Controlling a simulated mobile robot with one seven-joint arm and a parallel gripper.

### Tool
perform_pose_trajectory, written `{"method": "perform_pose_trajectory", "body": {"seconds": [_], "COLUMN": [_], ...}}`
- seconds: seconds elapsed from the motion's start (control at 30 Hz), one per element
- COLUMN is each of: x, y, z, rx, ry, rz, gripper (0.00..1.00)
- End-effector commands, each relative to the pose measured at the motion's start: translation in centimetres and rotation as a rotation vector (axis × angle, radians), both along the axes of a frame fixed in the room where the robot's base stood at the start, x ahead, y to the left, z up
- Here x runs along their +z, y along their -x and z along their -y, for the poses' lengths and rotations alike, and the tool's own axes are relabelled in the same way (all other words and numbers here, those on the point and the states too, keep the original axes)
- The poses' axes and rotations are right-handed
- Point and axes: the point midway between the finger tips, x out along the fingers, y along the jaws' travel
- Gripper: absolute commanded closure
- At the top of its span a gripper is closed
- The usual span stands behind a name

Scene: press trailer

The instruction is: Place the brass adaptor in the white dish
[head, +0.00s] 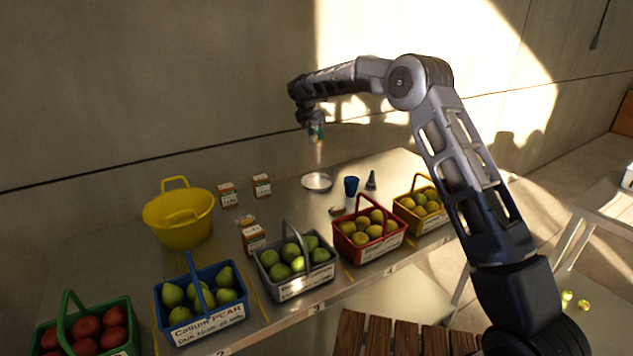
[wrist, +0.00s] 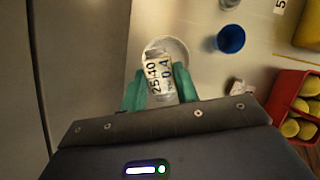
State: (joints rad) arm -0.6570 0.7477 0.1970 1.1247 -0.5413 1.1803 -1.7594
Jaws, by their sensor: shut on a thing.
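My gripper (head: 316,133) is raised above the back of the metal table, its teal fingers pointing down. In the wrist view the fingers (wrist: 160,90) are shut on a small pale piece, the brass adaptor (wrist: 158,76), with a printed label facing the camera. Its brass colour is hard to make out; a pale yellowish tip shows below the fingers in the head view. The white dish (head: 317,181) lies on the table below my gripper, with a clear gap. In the wrist view the dish (wrist: 178,48) is partly hidden behind the adaptor.
A blue cup (head: 351,186) and a grey cone-shaped piece (head: 371,180) stand right of the dish. A small metallic item (head: 337,210) lies in front. Fruit baskets, including a red one (head: 386,246), line the front edge. A yellow colander (head: 178,218) and small boxes (head: 261,185) stand left.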

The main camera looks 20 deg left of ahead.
Motion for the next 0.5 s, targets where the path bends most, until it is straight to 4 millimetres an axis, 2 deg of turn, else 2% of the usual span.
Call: {"method": "perform_pose_trajectory", "body": {"seconds": [0.17,0.5], "x": [-1.9,-9.2], "y": [-0.6,-0.5], "z": [0.2,0.2], "rx": [0.014,0.013], "ry": [0.002,0.003], "rz": [-0.001,-0.001], "gripper": [0.96,0.96]}}
